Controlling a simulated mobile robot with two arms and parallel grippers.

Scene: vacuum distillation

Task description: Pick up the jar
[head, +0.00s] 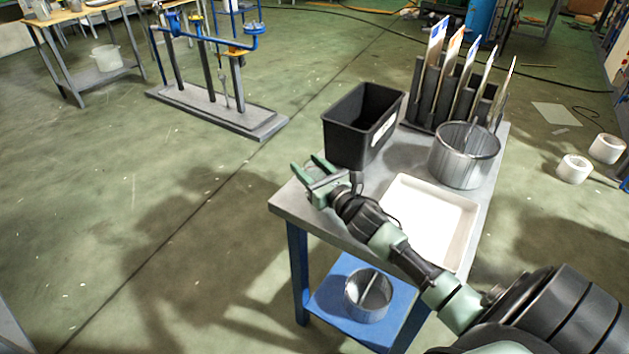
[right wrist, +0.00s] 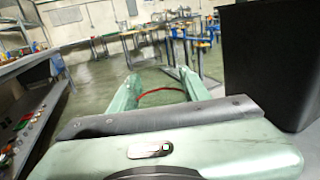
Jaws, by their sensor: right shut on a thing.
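My right gripper (head: 306,164) is over the left edge of the grey-topped cart (head: 290,203), in front of the black bin (head: 350,130). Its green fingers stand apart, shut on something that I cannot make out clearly. In the right wrist view the gripper (right wrist: 157,73) has a thin reddish curved line between its fingers; I cannot tell whether it belongs to a clear jar or to the background. No jar shows plainly in either view. My left gripper is out of view.
The cart also bears a white tray (head: 428,207), a metal pot (head: 464,165) and a rack (head: 430,92) of upright boards. Another metal pot (head: 368,297) is on its blue lower shelf (head: 333,277). Open floor lies left. The black bin (right wrist: 268,65) is close on the right in the wrist view.

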